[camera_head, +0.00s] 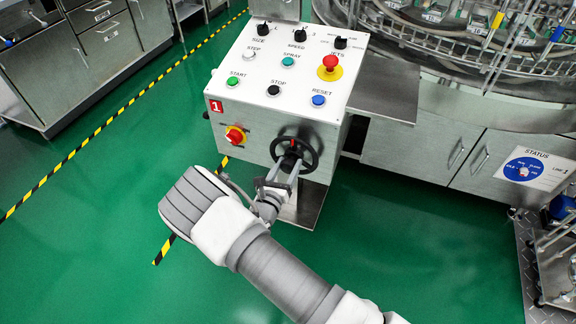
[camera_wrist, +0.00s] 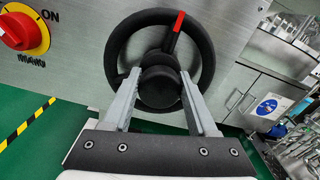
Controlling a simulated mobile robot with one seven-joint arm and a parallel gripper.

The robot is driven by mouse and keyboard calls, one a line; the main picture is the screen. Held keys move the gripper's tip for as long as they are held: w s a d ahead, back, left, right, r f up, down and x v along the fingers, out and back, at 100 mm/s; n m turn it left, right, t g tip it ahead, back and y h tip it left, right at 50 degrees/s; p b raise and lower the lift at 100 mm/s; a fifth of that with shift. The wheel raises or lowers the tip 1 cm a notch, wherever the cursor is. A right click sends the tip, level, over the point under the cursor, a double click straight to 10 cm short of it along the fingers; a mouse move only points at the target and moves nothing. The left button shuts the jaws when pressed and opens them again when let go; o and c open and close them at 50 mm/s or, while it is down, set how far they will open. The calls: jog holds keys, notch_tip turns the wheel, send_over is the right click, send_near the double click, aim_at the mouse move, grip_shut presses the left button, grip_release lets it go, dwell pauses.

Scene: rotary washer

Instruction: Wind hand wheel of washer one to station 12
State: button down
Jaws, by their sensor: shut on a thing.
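The black hand wheel (camera_head: 307,139) is on the front face of the white control box marked with a red "1" label, at its lower right. In the wrist view the hand wheel (camera_wrist: 204,52) fills the upper middle, with a red mark on its rim at the upper right. My gripper (camera_head: 287,170) faces the wheel. In the wrist view my gripper (camera_wrist: 158,85) has a finger on each side of the black centre hub (camera_wrist: 160,82) and is shut on it.
A red and yellow rotary switch (camera_head: 235,135) is left of the wheel. Buttons and a red emergency stop (camera_head: 329,66) are on the top panel. The washer carousel (camera_head: 440,40) and steel cabinets (camera_head: 415,152) stand to the right. Green floor lies clear to the left.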

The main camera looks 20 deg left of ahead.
jog(key=shift+n, duration=0.4)
jog(key=n+p, duration=0.1)
jog(key=n, duration=0.2)
jog(key=n+p, duration=0.1)
jog(key=n, duration=0.4)
jog(key=shift+a+f+p, duration=0.1)
jog(key=shift+a+p, duration=0.05)
jog(key=shift+p, duration=0.15)
jog(key=n, duration=0.4)
jog(key=shift+f+n+p, duration=0.1)
jog(key=shift+n+p, duration=0.2)
jog(key=shift+n, duration=0.1)
jog(key=n, duration=0.4)
jog(key=shift+f, duration=0.1)
jog(key=shift+c, duration=0.9)
grip_release()
